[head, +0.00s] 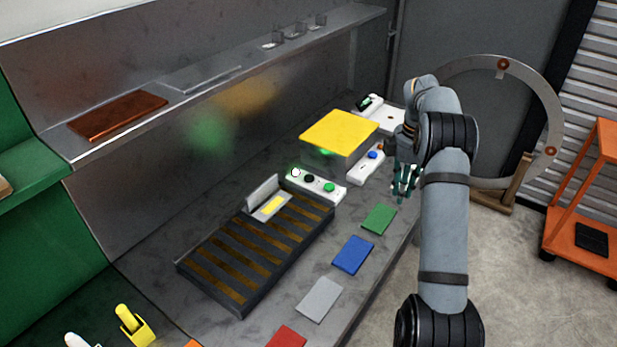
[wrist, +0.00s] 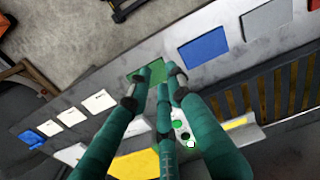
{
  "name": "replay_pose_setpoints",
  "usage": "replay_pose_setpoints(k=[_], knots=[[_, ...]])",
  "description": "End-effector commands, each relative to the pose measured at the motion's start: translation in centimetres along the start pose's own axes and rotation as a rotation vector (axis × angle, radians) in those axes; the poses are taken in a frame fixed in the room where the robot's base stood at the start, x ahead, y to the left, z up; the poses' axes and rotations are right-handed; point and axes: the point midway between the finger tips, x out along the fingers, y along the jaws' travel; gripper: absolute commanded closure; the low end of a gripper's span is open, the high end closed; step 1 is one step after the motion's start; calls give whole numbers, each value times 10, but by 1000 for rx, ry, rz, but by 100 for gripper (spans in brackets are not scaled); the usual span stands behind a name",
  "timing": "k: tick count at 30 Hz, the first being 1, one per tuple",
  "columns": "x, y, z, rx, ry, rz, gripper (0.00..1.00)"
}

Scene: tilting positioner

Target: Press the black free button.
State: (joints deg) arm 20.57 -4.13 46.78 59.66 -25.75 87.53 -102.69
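A white button box (head: 318,191) stands on the bench beyond the slatted conveyor's end. Its black button (head: 309,178) sits between a green button (head: 329,187) and a pale, green-rimmed one (head: 295,172). The box is partly hidden behind my fingers in the wrist view, where the black button (wrist: 185,136) still shows. My gripper (head: 405,190) hangs fingers down near the bench's front edge, to the right of the box and apart from it. Its teal fingers (wrist: 161,82) come close together at the tips in the wrist view; nothing is seen held. Their exact opening is unclear.
A yellow-topped block (head: 340,130) stands behind the button box. Another white box (head: 366,166) with a blue button stands to its right. Green (head: 379,219), blue (head: 353,255) and grey (head: 319,299) flat pads lie along the front edge. A large ring (head: 503,64) stands at right.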

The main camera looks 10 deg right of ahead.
Motion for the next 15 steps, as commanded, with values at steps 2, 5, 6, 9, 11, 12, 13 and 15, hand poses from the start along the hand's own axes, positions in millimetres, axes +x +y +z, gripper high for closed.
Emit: replay_pose_setpoints(k=[2,5,6,9,11,12,13,15], knots=[[0,0,0,0,0,0,87],[0,0,0,0,0,0,93],[0,0,0,0,0,0,95],[0,0,0,0,0,0,100],[0,0,0,0,0,0,100],[0,0,0,0,0,0,100],[0,0,0,0,0,0,100],[0,0,0,0,0,0,100]])
